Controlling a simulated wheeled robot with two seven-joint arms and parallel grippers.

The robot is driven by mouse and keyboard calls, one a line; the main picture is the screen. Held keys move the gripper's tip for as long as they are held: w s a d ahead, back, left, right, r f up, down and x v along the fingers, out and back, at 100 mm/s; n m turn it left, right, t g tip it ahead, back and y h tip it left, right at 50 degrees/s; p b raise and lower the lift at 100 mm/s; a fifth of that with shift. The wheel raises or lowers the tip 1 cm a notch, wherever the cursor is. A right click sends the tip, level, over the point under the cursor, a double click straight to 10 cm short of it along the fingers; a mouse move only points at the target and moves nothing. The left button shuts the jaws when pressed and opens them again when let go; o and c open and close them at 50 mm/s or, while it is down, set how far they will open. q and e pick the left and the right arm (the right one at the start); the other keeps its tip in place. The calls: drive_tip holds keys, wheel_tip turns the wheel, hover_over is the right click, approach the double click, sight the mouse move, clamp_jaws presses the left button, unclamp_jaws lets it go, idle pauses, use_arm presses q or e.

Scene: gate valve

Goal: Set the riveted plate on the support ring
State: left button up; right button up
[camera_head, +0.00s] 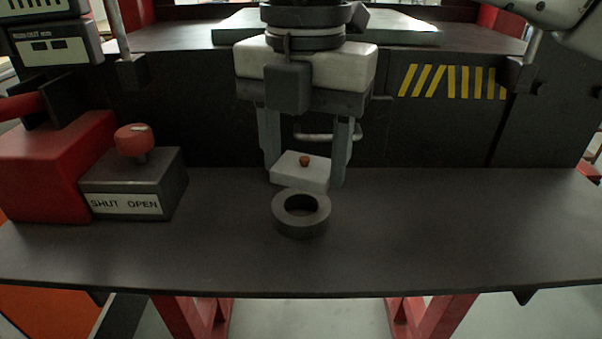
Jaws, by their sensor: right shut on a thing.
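The riveted plate (290,174) is a pale flat block with an orange-red rivet on its top. It sits between the two fingers of my right gripper (305,168), which is shut on it. The support ring (314,222) is a dark grey ring with an open centre, lying flat on the dark bench. In the picture the plate is just above the ring's far edge. I cannot tell whether they touch or how high the plate is held. My left gripper is not in view.
A grey box (170,187) with a red knob and a "SHUT OPEN" label stands on the left, beside a red block (60,165). A dark back panel (430,135) with yellow stripes rises behind. The bench (440,235) is clear right of the ring.

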sight(301, 161)
drive_tip(key=shift+w+f, duration=0.15)
drive_tip(key=shift+f, duration=0.05)
drive_tip(key=shift+w+a+f, duration=0.1)
drive_tip(key=shift+f, duration=0.8)
drive_tip(key=shift+w+a+f, duration=0.1)
drive_tip(key=shift+f, duration=0.8)
drive_tip(key=shift+f, duration=0.1)
drive_tip(key=o, duration=1.1)
drive_tip(key=shift+c, duration=0.2)
wheel_tip(301, 161, up, 12)
drive_tip(key=shift+r+p, duration=0.15)
drive_tip(key=shift+p, duration=0.3)
